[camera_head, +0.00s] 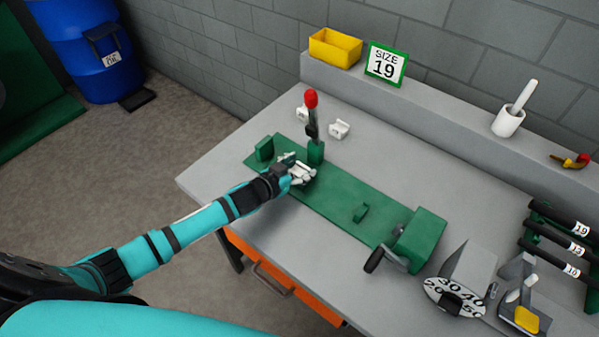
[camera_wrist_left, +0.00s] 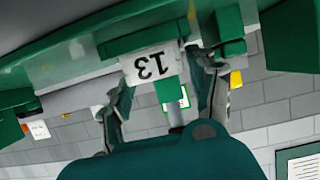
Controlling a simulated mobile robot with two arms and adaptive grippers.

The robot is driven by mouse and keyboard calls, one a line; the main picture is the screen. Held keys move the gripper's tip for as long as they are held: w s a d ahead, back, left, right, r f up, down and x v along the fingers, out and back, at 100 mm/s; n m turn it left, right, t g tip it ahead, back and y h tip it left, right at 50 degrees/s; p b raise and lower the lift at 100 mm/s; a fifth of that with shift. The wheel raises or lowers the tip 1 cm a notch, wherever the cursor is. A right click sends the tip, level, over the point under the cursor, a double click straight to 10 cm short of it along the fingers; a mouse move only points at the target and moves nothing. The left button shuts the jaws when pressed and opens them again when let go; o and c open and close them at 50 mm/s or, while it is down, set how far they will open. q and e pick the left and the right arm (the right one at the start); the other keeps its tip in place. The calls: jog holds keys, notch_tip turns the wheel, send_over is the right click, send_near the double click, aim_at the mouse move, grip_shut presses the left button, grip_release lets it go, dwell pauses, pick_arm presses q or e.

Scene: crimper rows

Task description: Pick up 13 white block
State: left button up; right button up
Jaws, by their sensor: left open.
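The white block marked 13 (camera_wrist_left: 150,65) shows in the left wrist view, its number upside down, set against a green part of the fixture. My left gripper (camera_head: 299,176) is open, with one finger on each side of the block in the wrist view; whether either finger touches it I cannot tell. In the head view, the gripper is low over the green fixture plate (camera_head: 335,200), beside the red-knobbed lever (camera_head: 311,99). There the block is hard to separate from the pale fingers. My right gripper is out of view.
Two other white blocks, one near the lever (camera_head: 302,114) and one right of it (camera_head: 339,130), sit on the grey table. A green crank housing (camera_head: 420,240) stands at the plate's right end.

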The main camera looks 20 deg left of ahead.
pick_arm(q)
jog(key=c, duration=0.9)
jog(key=shift+c, duration=0.3)
jog(key=shift+r, duration=0.15)
